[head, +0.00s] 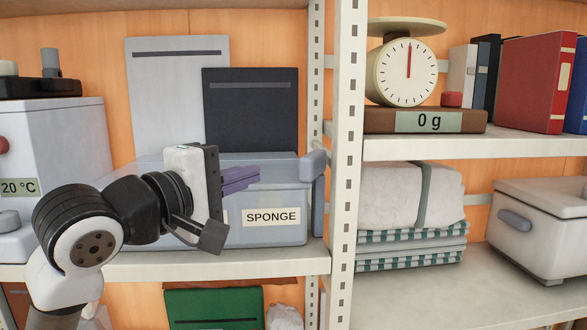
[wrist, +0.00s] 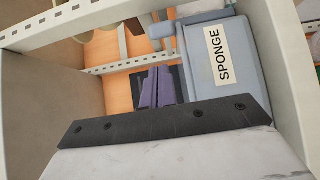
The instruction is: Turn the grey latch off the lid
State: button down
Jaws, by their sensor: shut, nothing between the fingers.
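My gripper (head: 240,179) has purple fingers, closed together with nothing between them. It is in front of the translucent blue-grey box (head: 275,233) labelled SPONGE. The fingers also show in the wrist view (wrist: 155,88), left of the box (wrist: 204,65). A grey-blue rounded piece (head: 313,164) stands at the right end of this box, near its top; my fingers are apart from it, to its left. A white crate with a lid (head: 550,194) stands at the far right. A grey oval piece (head: 515,220) is on its front. I cannot tell which grey piece is the latch.
A white shelf post (head: 345,200) stands between the SPONGE box and the right bay. Folded cloths (head: 410,240) lie beyond it. A dial scale (head: 407,72) and binders (head: 537,82) stand above. A white appliance (head: 60,140) is at left. The lower right shelf front is clear.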

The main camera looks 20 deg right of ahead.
aim_at(286, 183)
jog(key=p+x, duration=0.4)
jog(key=x, duration=0.4)
jog(key=shift+w+d+r, duration=0.1)
jog(key=shift+w+d, duration=0.1)
jog(key=shift+w, duration=0.05)
jog(key=shift+w+d, duration=0.3)
jog(key=shift+d, duration=0.2)
